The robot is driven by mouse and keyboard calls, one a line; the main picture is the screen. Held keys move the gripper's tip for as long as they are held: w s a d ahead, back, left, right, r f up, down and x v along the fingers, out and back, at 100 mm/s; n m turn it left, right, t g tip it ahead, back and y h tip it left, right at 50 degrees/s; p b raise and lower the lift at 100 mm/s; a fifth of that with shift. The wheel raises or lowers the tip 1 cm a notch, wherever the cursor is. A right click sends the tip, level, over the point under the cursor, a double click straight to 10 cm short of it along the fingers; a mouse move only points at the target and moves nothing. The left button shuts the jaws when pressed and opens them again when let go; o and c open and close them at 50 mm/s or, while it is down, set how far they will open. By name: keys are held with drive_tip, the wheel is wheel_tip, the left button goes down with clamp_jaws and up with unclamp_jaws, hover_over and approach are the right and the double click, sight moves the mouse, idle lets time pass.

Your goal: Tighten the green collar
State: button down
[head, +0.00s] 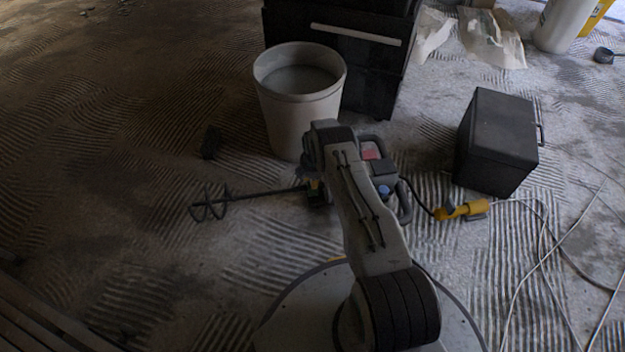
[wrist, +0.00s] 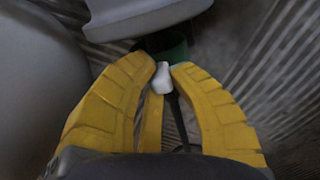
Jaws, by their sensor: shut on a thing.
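The mixer lies on the floor, its grey body (head: 380,170) with a red patch and a blue spot partly behind my arm. Its dark shaft runs left to a ringed paddle (head: 208,208). The green collar (wrist: 171,47) is where the shaft meets the body, at the top centre of the wrist view. In the head view my gripper (head: 315,184) is mostly hidden by my arm.
A pale bucket (head: 297,110) stands just behind the mixer, with a dark cabinet (head: 340,50) beyond. A black box (head: 497,140) stands right. A yellow connector (head: 461,210) and loose cables lie on the ridged floor. The floor at left is mostly clear.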

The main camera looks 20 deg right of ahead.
sight(314, 190)
drive_tip(key=shift+s+d+f, duration=0.1)
drive_tip(key=shift+d, duration=0.1)
drive_tip(key=c, duration=1.3)
unclamp_jaws()
drive_tip(key=shift+o, duration=0.6)
drive_tip(key=shift+a, duration=0.1)
wheel_tip(314, 190, up, 12)
drive_tip(key=s, duration=0.1)
drive_tip(key=shift+s+a, duration=0.2)
drive_tip(key=shift+s, duration=0.2)
